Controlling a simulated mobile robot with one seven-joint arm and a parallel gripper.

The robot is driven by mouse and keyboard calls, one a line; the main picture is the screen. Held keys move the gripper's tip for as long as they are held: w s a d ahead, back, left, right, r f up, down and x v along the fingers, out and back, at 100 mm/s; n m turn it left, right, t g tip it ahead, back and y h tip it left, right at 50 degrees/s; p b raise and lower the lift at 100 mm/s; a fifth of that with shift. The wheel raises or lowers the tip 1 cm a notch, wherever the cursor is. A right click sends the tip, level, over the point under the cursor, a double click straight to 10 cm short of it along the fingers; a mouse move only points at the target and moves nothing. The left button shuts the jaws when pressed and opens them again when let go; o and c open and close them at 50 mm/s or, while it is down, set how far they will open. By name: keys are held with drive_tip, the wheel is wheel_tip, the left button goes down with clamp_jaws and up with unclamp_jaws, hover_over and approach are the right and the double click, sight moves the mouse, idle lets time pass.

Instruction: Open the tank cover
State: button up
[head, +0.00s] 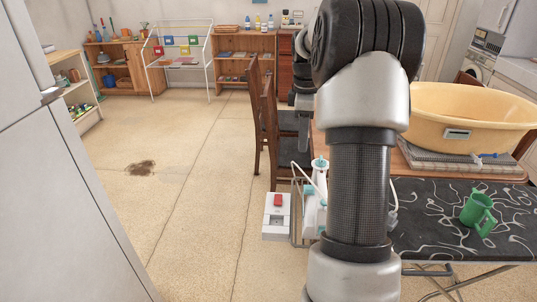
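A white appliance with teal parts (315,205) stands at the end of the ironing board, partly hidden behind my arm. It has a teal cap (320,163) on its top. I cannot tell for sure which part is the tank cover, and no part of it looks open. My arm rises through the middle of the view and bends away from me at the top. A small dark part of its far end shows left of the upper arm, well above and beyond the appliance. My gripper's fingers cannot be made out, and nothing held is visible.
A white box with a red switch (277,215) sits left of the appliance. The black patterned ironing board (425,240) holds a green cup (478,213). A yellow basin (465,118) stands on a table behind. Wooden chairs (270,125) stand left of it.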

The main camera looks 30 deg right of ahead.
hover_over(310, 189)
wheel_tip(310, 189, down, 3)
drive_tip(key=shift+n+y, duration=0.3)
drive_tip(key=shift+n, duration=0.1)
wheel_tip(310, 189, down, 18)
drive_tip(key=shift+w+r, duration=0.1)
drive_tip(key=shift+r, duration=0.15)
clamp_jaws()
idle(1.0)
